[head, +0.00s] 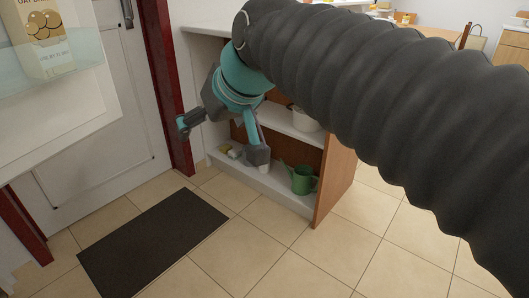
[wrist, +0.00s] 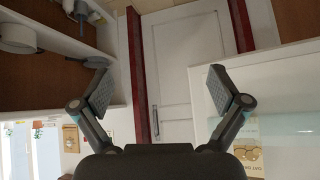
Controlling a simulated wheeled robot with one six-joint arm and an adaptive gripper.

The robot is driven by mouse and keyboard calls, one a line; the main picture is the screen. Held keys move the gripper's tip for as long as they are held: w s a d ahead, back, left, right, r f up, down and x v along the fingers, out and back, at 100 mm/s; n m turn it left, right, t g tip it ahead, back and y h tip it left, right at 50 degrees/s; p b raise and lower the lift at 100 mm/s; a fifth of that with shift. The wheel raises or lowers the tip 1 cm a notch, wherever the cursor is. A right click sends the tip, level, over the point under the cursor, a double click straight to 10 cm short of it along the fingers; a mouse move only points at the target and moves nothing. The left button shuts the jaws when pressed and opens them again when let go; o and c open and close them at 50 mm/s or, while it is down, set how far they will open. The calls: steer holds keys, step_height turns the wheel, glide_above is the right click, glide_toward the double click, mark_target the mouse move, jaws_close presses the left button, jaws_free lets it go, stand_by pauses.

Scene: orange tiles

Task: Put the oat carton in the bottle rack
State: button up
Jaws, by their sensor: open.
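The oat carton (head: 45,45) is pale, with a picture of tan round shapes, and stands at the upper left of the head view. It also shows at the lower right of the wrist view (wrist: 262,157), beside my right finger. A translucent bluish band (head: 88,52) crosses its lower part, on a white panel. This may be the bottle rack, but I cannot tell whether the carton is inside or behind it. My gripper (head: 222,138) is open and empty, apart from the carton, in front of the low shelves. Its fingers are spread wide in the wrist view (wrist: 160,88).
An open shelf unit (head: 338,170) stands behind my gripper, with a green watering can (head: 303,180) on its bottom board and a white pot (head: 303,118) above. A white door (head: 125,110) with a dark red frame is at the left. A dark mat (head: 150,240) lies on clear tiles.

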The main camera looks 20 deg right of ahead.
steer(key=s+d+f+m+g+h, duration=0.1)
steer(key=s+d+f, duration=0.3)
steer(key=f, duration=0.5)
steer(key=s+d+f+m+g+h, duration=0.1)
steer(key=s+d+f, duration=0.3)
steer(key=s+f, duration=0.4)
step_height(320, 180, down, 2)
steer(key=shift+s+d+f+m+h, duration=0.1)
steer(key=shift+s+d+m+h, duration=0.2)
steer(key=shift+m+h, duration=0.2)
